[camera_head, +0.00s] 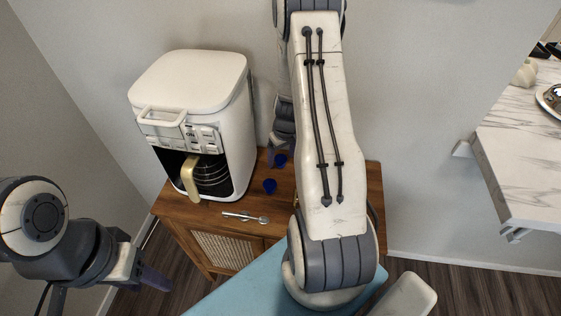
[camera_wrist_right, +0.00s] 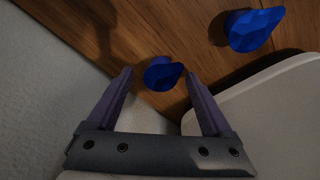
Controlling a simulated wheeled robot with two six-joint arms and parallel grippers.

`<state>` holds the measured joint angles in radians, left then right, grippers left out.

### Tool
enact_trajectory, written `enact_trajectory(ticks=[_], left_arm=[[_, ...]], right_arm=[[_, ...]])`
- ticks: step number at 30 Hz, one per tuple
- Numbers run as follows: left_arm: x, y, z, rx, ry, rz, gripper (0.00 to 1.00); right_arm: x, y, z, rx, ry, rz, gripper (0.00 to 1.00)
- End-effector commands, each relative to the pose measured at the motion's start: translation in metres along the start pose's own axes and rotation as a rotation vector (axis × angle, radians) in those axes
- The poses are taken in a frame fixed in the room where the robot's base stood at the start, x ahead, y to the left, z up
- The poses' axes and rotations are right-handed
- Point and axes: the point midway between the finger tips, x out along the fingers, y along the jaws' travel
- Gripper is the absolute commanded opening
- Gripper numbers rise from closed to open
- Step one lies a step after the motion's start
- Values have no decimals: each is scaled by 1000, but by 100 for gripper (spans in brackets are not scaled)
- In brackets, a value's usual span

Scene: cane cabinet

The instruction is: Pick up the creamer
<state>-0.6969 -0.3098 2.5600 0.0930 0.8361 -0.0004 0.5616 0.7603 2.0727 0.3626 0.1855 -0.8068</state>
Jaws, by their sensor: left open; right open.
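Two small dark-blue faceted vessels, each with a pointed spout-like end, stand on the wooden cabinet top; I cannot tell which is the creamer. The rear blue vessel (camera_head: 280,160) is by the wall; in the right wrist view it (camera_wrist_right: 163,73) shows between the fingertips. The front blue vessel (camera_head: 269,186) is beside the coffee machine and also shows in the right wrist view (camera_wrist_right: 255,28). My right gripper (camera_wrist_right: 159,74) is open around the line to the rear vessel; contact cannot be told. My left gripper (camera_head: 152,278) is open and empty, low at the left, away from both.
A spoon (camera_head: 245,217) lies near the front edge of the cabinet (camera_head: 290,226). The wall is close behind. A marble-topped counter (camera_head: 530,150) is at the right.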

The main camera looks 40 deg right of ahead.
Motion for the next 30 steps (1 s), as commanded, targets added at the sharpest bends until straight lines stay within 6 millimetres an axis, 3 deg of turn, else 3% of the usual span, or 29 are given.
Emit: enact_trajectory(ticks=[5,6,12,13,23,30], left_arm=[[0,0,0,0,0,0,50],[0,0,0,0,0,0,50],[0,0,0,0,0,0,50],[0,0,0,0,0,0,50],[-1,0,0,0,0,0,50],[-7,0,0,0,0,0,50]], right_arm=[[0,-1,-1,-2,1,0,84],[0,-1,-1,-3,1,0,80],[0,-1,-1,-2,0,0,4],[0,-1,-1,-2,0,0,0],[-3,-1,-1,-3,1,0,0],[-41,-1,-8,-4,6,2,0]])
